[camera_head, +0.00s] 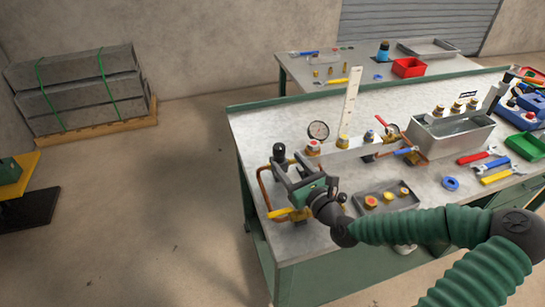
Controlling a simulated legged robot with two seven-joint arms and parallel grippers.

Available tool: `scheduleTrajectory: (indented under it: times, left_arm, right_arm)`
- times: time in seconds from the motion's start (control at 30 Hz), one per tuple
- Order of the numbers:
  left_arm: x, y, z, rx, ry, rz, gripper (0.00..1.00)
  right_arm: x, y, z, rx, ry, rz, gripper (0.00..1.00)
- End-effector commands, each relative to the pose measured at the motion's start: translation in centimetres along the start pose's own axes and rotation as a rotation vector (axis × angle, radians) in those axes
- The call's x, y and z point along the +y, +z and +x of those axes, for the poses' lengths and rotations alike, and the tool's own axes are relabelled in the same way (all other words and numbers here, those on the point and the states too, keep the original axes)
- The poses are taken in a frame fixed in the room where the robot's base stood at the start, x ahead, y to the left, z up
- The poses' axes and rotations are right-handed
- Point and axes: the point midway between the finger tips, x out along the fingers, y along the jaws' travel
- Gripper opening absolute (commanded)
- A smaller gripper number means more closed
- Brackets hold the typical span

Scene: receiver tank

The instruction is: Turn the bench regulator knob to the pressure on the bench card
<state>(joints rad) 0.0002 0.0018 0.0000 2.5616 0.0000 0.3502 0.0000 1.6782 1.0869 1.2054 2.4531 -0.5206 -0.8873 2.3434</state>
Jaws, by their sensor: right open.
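A black knob (279,151) stands upright near the left end of the green-edged bench (241,120), on copper pipework; I take it to be the regulator knob. A round white-faced gauge (318,130) is right of it; its reading is too small to tell. My right gripper (288,172) is open, just in front of and below the knob. I cannot tell whether its fingers touch anything; it hides part of the pipework. My left gripper is not in view.
A metal tray of fittings (371,190) lies right of my right gripper. A steel basin (451,147), red valve handle (381,121), blue ring (451,184) and wrenches (494,166) are further right.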

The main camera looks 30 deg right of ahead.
Motion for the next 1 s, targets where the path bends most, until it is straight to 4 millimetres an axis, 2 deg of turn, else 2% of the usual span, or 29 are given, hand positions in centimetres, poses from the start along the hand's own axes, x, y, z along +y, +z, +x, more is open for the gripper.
scheduleTrajectory:
  times: [0.03, 0.2, 0.4, 0.73, 1.0]
  left_arm:
    - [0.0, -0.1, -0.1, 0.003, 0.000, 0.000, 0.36]
    - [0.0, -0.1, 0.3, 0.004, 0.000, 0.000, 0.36]
    - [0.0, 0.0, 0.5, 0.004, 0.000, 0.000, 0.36]
    - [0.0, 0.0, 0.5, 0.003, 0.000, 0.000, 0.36]
    - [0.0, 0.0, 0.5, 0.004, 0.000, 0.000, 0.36]
  right_arm:
    - [0.2, 0.3, 1.5, -0.003, 0.005, -0.004, 0.57]
    - [0.1, 0.3, 5.8, -0.002, 0.003, -0.001, 0.57]
    - [0.2, 0.5, 9.0, -0.001, 0.002, -0.002, 0.57]
    - [0.0, 0.4, 9.7, -0.001, 0.000, 0.001, 0.57]
    - [0.0, 0.4, 9.7, -0.001, -0.001, 0.000, 0.23]
